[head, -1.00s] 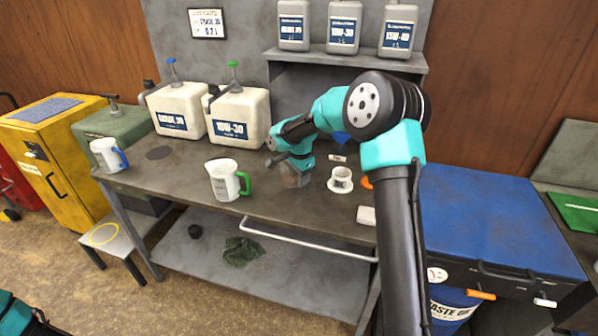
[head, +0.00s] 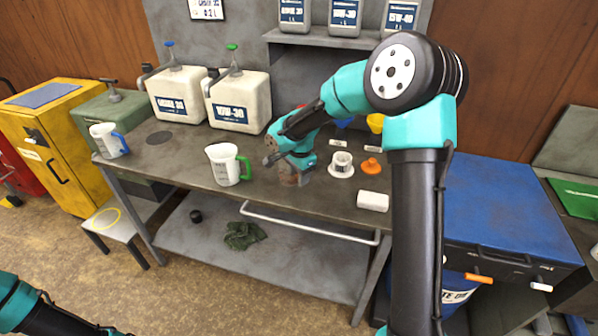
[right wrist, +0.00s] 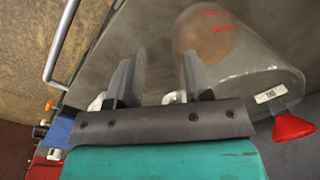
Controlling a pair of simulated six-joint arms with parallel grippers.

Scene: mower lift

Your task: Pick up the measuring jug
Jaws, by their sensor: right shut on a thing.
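A clear jug (right wrist: 228,45) with red marks fills the upper right of the right wrist view, with a red part and small label at its wide rim. In the head view its brownish lower part (head: 289,173) shows under my right gripper (head: 280,158). My right gripper (right wrist: 157,82) is shut on this jug; the gripped part is mostly hidden between the fingers. Whether its base touches the bench is unclear. A white jug with a green handle (head: 225,165) stands left of it, and one with a blue handle (head: 105,140) farther left. My left gripper is out of view.
Two white canisters (head: 181,96) (head: 240,103) stand at the back of the bench (head: 180,165). A shelf (head: 330,38) with several grey bottles hangs above.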

